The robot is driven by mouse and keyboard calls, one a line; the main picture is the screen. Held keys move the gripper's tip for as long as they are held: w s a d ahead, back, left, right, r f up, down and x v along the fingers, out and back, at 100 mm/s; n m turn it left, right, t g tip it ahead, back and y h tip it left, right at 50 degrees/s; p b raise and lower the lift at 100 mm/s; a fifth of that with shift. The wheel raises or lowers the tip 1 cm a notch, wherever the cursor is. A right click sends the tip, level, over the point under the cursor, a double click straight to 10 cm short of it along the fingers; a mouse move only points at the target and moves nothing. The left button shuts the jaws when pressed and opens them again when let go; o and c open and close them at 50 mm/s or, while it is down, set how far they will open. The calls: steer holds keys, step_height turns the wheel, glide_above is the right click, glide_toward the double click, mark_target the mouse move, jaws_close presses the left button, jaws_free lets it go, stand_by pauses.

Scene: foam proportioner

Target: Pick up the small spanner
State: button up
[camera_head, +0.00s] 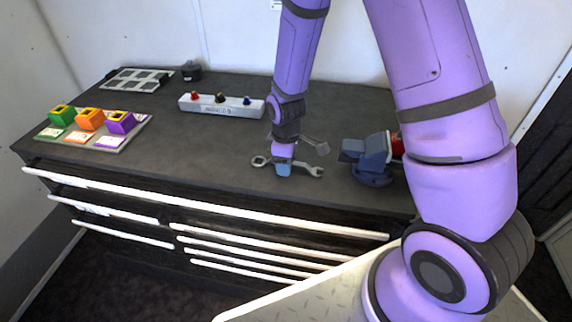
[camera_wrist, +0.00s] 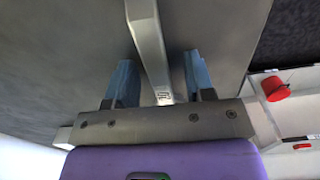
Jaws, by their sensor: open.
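A grey metal spanner (camera_head: 306,168) lies on the dark worktop (camera_head: 226,150) near its front edge. Its round end shows left of my gripper (camera_head: 284,170) and its open jaw shows to the right; the middle is hidden behind the gripper. My gripper points down over the spanner's middle. In the wrist view the blue fingers of my gripper (camera_wrist: 160,72) stand apart, with the grey shaft of the spanner (camera_wrist: 146,35) running between them. A gap shows on both sides of the shaft. I cannot tell how far the fingertips are above the worktop.
Another grey tool (camera_head: 318,146) lies just behind, partly hidden by my arm. A blue vise (camera_head: 368,158) stands to the right. A white button panel (camera_head: 222,106) is behind, and a tray of coloured blocks (camera_head: 96,130) is at the left. The worktop between is clear.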

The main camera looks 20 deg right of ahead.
jaws_close()
steer(key=shift+r, duration=0.15)
